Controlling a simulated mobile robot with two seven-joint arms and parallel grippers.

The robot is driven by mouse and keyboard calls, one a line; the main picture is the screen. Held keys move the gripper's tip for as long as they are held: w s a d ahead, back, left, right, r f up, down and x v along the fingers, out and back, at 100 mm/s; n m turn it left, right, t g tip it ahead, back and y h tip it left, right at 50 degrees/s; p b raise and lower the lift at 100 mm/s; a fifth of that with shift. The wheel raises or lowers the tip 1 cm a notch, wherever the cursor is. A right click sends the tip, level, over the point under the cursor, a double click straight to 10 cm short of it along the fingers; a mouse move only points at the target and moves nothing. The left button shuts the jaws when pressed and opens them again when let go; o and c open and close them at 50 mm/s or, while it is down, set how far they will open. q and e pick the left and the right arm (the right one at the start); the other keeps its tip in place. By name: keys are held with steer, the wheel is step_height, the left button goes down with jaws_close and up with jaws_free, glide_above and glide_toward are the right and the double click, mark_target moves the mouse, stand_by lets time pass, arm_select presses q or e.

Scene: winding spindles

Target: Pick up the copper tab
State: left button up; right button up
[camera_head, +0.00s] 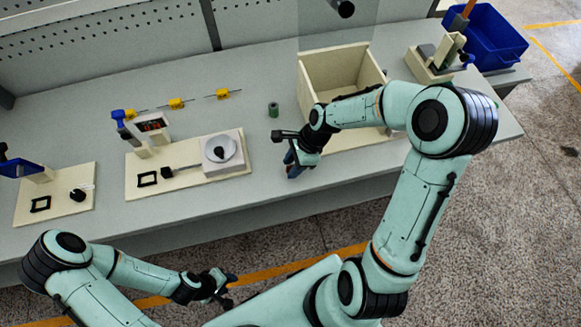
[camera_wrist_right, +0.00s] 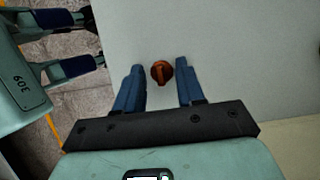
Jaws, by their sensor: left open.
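The blue fingers are apart, with visible gaps to the tab on both sides. In the head view my right gripper (camera_head: 297,168) is over the table's front edge area, and I cannot make out the tab there. My left gripper (camera_head: 222,287) is open and empty, away from the table, in front of it.
A cream open box (camera_head: 340,75) stands behind my right arm. A dark green cylinder (camera_head: 273,109) and several yellow-tagged spindles (camera_head: 177,103) lie on the grey table (camera_head: 70,115). A cream fixture board (camera_head: 205,181) is to the left. A blue bin (camera_head: 490,40) is at far right.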

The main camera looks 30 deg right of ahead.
jaws_close()
